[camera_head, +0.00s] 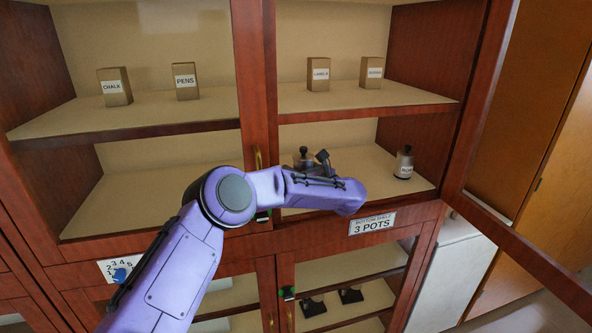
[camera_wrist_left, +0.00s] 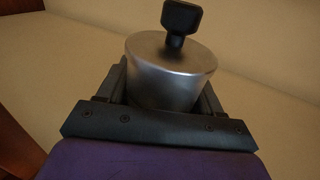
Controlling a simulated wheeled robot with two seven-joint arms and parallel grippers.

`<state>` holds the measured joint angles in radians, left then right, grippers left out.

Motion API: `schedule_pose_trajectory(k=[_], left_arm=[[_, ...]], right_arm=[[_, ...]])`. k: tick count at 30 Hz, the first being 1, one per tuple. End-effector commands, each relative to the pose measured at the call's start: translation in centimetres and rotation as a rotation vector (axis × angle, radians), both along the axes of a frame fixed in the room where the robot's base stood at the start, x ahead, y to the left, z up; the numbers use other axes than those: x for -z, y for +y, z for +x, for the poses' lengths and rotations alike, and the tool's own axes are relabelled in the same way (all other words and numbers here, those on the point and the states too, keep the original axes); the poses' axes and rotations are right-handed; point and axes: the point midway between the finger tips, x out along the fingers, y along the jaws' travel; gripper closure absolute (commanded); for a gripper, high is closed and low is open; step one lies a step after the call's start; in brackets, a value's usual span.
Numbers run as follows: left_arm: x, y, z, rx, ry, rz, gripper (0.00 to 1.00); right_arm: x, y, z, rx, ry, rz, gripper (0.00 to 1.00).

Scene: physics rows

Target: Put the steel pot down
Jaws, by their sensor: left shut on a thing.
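The steel pot (camera_wrist_left: 168,75), a round metal pot with a black knob on its lid, is between the fingers of my left gripper (camera_wrist_left: 162,98) in the left wrist view. The gripper is shut on its sides and the pot looks upright. In the head view a pot with a dark knob (camera_head: 303,156) shows just behind my left wrist, its lower part hidden. My left gripper reaches over the lower cabinet shelf (camera_head: 385,185). Whether the pot's base touches the shelf is hidden. My right gripper is not in view.
A labelled pot (camera_head: 403,163) stands at the shelf's right. Labelled boxes stand on the shelf above (camera_head: 360,96). An open cabinet door (camera_head: 530,258) is at the right; a post (camera_head: 257,95) is left.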

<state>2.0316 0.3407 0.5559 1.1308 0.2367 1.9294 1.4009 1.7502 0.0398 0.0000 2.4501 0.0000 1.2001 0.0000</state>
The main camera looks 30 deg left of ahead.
Motion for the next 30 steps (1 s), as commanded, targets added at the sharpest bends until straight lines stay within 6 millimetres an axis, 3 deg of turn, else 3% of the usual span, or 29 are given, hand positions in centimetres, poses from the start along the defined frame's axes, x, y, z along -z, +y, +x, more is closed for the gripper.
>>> schedule_pose_trajectory(k=[3,8,21,22,23,24,30], left_arm=[[-0.3,1.8,0.5,-0.003,0.000,0.000,0.77],[2.7,1.5,0.5,0.001,0.003,0.002,0.77],[4.0,1.4,0.5,0.001,-0.002,0.002,0.77],[3.9,1.4,0.5,0.001,0.000,0.001,0.25],[3.8,1.4,0.5,0.001,0.000,0.001,0.15],[3.8,1.4,0.5,0.001,0.000,0.001,0.09],[3.8,1.4,0.5,0.001,0.001,0.001,0.09]], right_arm=[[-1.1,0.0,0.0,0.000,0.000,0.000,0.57],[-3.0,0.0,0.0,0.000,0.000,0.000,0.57],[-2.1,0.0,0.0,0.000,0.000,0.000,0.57],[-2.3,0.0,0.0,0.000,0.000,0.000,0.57],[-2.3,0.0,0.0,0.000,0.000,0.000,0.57],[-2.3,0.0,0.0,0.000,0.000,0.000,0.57],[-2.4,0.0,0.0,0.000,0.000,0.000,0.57]])
